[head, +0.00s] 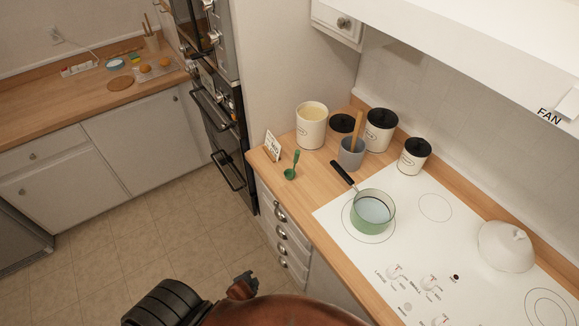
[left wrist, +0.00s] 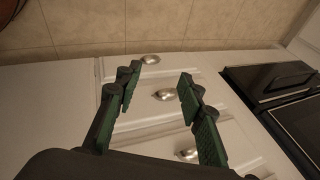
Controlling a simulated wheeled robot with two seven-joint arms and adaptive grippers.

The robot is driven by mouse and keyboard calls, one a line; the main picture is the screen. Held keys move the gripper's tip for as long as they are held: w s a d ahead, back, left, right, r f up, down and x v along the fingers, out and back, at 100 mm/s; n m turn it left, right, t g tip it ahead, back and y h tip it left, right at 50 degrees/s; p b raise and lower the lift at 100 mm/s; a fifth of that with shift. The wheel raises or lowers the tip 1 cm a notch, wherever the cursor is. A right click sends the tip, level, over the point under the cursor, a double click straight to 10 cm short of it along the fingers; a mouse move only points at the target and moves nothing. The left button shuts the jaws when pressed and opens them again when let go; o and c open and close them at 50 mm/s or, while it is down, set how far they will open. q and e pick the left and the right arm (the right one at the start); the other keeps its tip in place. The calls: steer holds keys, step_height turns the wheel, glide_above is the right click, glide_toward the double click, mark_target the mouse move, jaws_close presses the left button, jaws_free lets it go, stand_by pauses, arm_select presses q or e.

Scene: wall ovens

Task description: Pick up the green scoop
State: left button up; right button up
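The green scoop (head: 290,174) lies on the wooden counter at its near left corner in the head view, its handle pointing up and slightly right. It stands apart from the things around it. My left gripper (left wrist: 160,82) is open and empty in the left wrist view, with drawer fronts and cup handles behind its fingers. The scoop does not show in that view. The left gripper's fingers cannot be made out in the head view. My right gripper is in neither view.
A small sign (head: 272,146) stands just behind the scoop, with an open canister (head: 311,128) beyond. A grey utensil crock (head: 351,154) is to the right. A green pot (head: 373,212) sits on the white cooktop (head: 335,222). Tall wall ovens (head: 222,130) stand left of the counter.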

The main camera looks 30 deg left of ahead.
arm_select(q)
steer(key=w+a+r+m+t+y+p, duration=0.15)
steer(key=w+r, duration=0.25)
steer(key=r, duration=0.4)
steer(key=w+a+r+m+t+p, duration=0.15)
steer(key=w+r, duration=0.25)
steer(key=r, duration=0.4)
steer(key=m+t+p, duration=0.5)
steer(key=m+t, duration=0.5)
steer(key=m, duration=1.6)
glide_toward(295, 161)
steer(key=a+x, duration=0.1)
steer(key=x, duration=0.3)
steer(key=shift+h, duration=0.35)
steer(key=w, duration=0.6)
steer(key=shift+w+a+f+b, duration=0.1)
steer(key=shift+w+a+b, duration=0.2)
steer(key=shift+w+b, duration=0.1)
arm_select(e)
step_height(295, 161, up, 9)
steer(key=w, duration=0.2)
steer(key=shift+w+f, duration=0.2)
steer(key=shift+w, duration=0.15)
arm_select(q)
steer(key=shift+c, duration=0.7)
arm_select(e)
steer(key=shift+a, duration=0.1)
